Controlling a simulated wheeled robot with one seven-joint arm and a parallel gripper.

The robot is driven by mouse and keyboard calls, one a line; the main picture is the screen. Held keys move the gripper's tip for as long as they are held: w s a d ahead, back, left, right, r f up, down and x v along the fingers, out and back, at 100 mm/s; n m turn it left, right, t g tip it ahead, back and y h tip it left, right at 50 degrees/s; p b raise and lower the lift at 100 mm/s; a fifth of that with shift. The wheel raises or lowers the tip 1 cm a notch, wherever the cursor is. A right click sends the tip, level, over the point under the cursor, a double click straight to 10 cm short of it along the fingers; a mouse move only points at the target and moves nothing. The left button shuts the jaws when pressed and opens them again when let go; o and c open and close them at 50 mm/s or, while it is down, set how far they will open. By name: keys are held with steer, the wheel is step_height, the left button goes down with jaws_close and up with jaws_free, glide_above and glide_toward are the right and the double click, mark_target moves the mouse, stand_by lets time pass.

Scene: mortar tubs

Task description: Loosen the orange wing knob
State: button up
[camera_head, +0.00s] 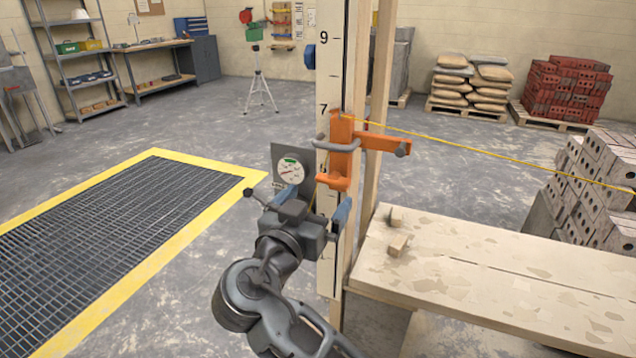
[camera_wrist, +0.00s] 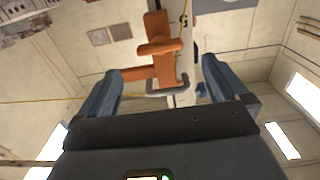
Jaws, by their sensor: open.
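An orange clamp (camera_head: 345,158) sits on the upright white measuring pole (camera_head: 330,75). It has a side arm to the right and a grey U-shaped bar (camera_head: 324,143) across its front. The orange wing knob (camera_head: 333,183) is at its lower end; in the wrist view, which looks upside down, the knob (camera_wrist: 160,47) appears above the grey bar. My gripper (camera_head: 320,197) has its blue fingers apart, just below and in front of the knob. In the wrist view my gripper (camera_wrist: 160,68) is open, with the clamp between and beyond the fingers. I see no contact with the knob.
A grey plate with a round dial gauge (camera_head: 290,172) stands just left of the knob. A yellow string (camera_head: 480,150) runs from the clamp to the block stack (camera_head: 600,185). A plank bench (camera_head: 500,270) is at right.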

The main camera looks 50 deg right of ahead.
mark_target(331, 182)
steer(key=shift+p+x, duration=0.55)
steer(key=shift+x, duration=2.65)
steer(key=shift+f, duration=0.1)
steer(key=shift+c, duration=0.5)
steer(key=c, duration=1)
steer(key=shift+o, duration=0.2)
